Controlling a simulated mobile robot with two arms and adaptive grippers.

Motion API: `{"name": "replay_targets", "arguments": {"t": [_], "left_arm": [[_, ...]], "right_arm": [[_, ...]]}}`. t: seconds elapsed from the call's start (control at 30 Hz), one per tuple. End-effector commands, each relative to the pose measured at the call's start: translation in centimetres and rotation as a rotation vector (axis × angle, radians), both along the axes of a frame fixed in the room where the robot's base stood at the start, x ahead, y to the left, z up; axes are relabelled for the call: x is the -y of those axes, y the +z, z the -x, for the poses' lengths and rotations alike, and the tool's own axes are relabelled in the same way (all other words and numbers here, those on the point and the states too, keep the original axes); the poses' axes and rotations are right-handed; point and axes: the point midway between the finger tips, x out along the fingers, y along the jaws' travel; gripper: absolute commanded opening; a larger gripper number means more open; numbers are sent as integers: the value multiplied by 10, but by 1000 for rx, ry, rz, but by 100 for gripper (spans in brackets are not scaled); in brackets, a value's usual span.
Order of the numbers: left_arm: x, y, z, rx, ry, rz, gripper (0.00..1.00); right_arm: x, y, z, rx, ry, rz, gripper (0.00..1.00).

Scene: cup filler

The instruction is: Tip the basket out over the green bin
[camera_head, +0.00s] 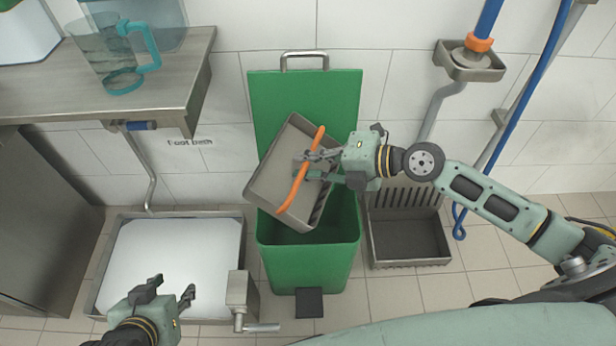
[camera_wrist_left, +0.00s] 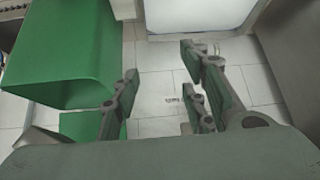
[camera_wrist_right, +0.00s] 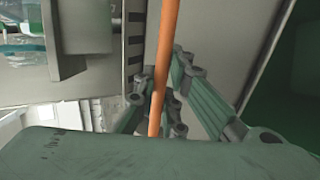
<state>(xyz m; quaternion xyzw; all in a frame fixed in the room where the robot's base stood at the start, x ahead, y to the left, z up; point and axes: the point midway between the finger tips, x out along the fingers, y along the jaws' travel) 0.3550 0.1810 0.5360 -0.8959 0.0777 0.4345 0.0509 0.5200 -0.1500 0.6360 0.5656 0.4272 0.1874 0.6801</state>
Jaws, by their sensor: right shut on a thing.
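The grey basket (camera_head: 270,165) is tilted over the mouth of the green bin (camera_head: 308,262), in front of its raised lid (camera_head: 340,95). I see no contents in the basket. My right gripper (camera_head: 308,168) is shut on the basket's orange handle (camera_head: 292,194); the handle also runs between the fingers in the right wrist view (camera_wrist_right: 167,60). The basket hides part of the bin's opening. My left gripper (camera_head: 186,298) is open and empty, low at the left; its spread fingers show in the left wrist view (camera_wrist_left: 160,85). The bin also shows there (camera_wrist_left: 60,60).
A white-filled foot bath (camera_head: 170,262) lies left of the bin, with a metal lever (camera_head: 262,327) at its corner. A floor drain tray (camera_head: 408,240) is on the right. A steel counter (camera_head: 150,85) holds a teal-handled jug (camera_head: 105,55). A black pedal (camera_head: 309,303) fronts the bin.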

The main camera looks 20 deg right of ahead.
Motion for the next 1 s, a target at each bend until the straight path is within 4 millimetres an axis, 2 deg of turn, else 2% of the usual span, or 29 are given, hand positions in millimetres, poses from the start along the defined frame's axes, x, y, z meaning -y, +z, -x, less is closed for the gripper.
{"name": "replay_targets", "arguments": {"t": [0.5, 1.0], "left_arm": [[17, 32, -47, 256, -19, 56, 40], [31, 74, -79, 503, -36, 114, 40]], "right_arm": [[0, 0, -1, 15, -2, -17, 0], [0, 0, 0, 27, -1, -35, 0]]}}
